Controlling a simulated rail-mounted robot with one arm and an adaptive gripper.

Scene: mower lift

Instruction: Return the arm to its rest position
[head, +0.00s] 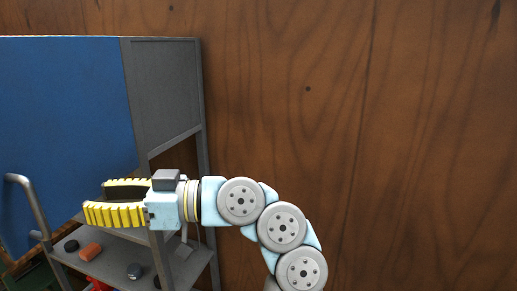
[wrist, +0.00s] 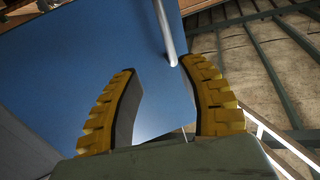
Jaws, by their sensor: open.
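My gripper (head: 97,202) points left in the head view, its two yellow ribbed fingers apart with nothing between them. In the wrist view my gripper (wrist: 157,75) also shows spread and empty, with a blue panel (wrist: 60,85) beyond it. My arm reaches in from the lower right of the head view and bends over to the left. The gripper is in front of the grey cart (head: 165,95) and its blue panel (head: 60,110). I cannot tell the exact gap between them.
A metal handle (head: 30,205) sticks out at the left. The cart's lower shelf (head: 110,258) holds an orange block (head: 90,251) and dark round pieces (head: 134,271). A wooden wall (head: 400,130) stands behind. The space right of the arm looks clear.

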